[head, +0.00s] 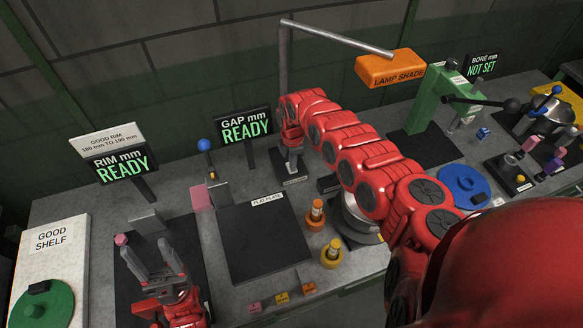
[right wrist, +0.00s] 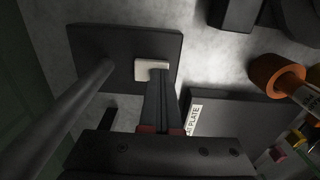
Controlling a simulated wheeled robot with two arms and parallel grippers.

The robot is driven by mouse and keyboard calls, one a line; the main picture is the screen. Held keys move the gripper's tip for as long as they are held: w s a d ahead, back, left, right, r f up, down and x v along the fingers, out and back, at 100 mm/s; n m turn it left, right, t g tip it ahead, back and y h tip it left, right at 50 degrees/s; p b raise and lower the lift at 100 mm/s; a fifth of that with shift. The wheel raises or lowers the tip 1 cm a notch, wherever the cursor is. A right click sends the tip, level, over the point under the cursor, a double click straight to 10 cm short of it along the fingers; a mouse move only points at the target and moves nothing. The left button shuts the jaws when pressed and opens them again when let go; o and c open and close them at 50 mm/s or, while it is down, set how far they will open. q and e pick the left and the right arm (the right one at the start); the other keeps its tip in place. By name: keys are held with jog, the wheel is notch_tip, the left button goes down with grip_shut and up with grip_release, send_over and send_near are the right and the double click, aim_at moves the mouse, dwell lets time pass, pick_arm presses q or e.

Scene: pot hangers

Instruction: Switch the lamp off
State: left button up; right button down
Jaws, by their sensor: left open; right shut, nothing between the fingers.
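The lamp has an orange shade (head: 390,70) marked LAMP SHADE, hung from a grey arm and post (head: 284,60). Its dark square base (right wrist: 105,45) shows in the right wrist view, with the grey post (right wrist: 72,108) and a pale switch pad (right wrist: 152,68). My right gripper (right wrist: 158,72) is shut and empty, its tips over the edge of the pad; I cannot tell if they touch it. In the head view the right gripper (head: 293,150) is above the lamp base (head: 291,178). My left gripper (head: 165,262) is open and empty at the front left. No glow shows under the shade.
A dark flat plate (head: 262,245) lies beside the lamp base. RIM (head: 123,165) and GAP (head: 245,128) signs read READY; the BORE sign (head: 481,66) reads NOT SET. Orange (head: 315,218) and yellow (head: 332,254) pieces stand near a metal pot (head: 355,222). A green stand (head: 430,98) is at right.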

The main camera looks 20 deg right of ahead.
jog(key=shift+s, duration=0.1)
notch_tip(320, 180, up, 2)
jog(key=shift+r+p, duration=0.1)
jog(key=shift+p, duration=0.85)
jog(key=shift+r+p, duration=1.75)
jog(key=shift+r, duration=0.6)
jog(key=shift+f, duration=0.1)
